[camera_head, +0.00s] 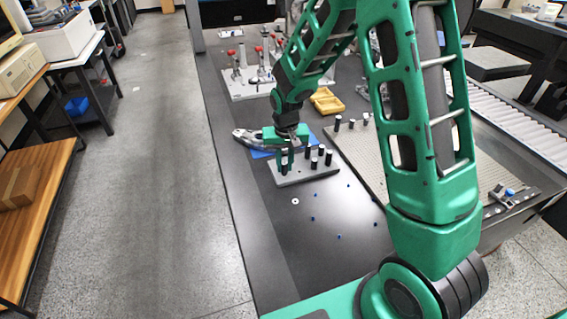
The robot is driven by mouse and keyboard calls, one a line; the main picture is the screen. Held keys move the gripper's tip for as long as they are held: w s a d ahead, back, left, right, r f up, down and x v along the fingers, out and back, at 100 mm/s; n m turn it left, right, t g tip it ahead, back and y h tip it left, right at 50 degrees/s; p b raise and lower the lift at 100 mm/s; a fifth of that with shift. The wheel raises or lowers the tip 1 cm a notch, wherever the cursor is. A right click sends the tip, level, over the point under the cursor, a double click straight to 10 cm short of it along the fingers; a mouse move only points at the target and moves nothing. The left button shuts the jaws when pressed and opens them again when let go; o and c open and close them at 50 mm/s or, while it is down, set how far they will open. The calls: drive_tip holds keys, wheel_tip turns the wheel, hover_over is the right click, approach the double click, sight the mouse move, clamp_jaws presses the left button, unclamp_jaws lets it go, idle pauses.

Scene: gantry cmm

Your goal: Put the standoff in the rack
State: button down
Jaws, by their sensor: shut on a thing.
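The rack (295,178) is a grey block on the dark table, with several dark, pale-topped standoffs upright in it. My green gripper (287,158) points down over the rack's left part. It is shut on a dark standoff (284,168), mostly hidden by the fingers. I cannot tell whether its lower end is in a hole or just above the rack. The other standoffs (328,157) stand close to the right of my fingers.
A blue mat (262,154) and a grey metal part lie behind the rack. A yellow tray (326,103) and red-topped clamps (260,60) stand farther back. A perforated plate (400,165) with several dark posts is to the right. Small blue pieces and a white washer (295,201) dot the front.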

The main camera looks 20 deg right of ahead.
sight(285, 178)
drive_tip(key=shift+f, duration=0.4)
drive_tip(key=c, duration=1.6)
unclamp_jaws()
drive_tip(key=shift+r, duration=0.1)
drive_tip(key=r, duration=0.7)
drive_tip(key=s+r, duration=0.1)
drive_tip(key=r, duration=0.2)
drive_tip(key=shift+r, duration=0.25)
drive_tip(key=shift+s, duration=0.1)
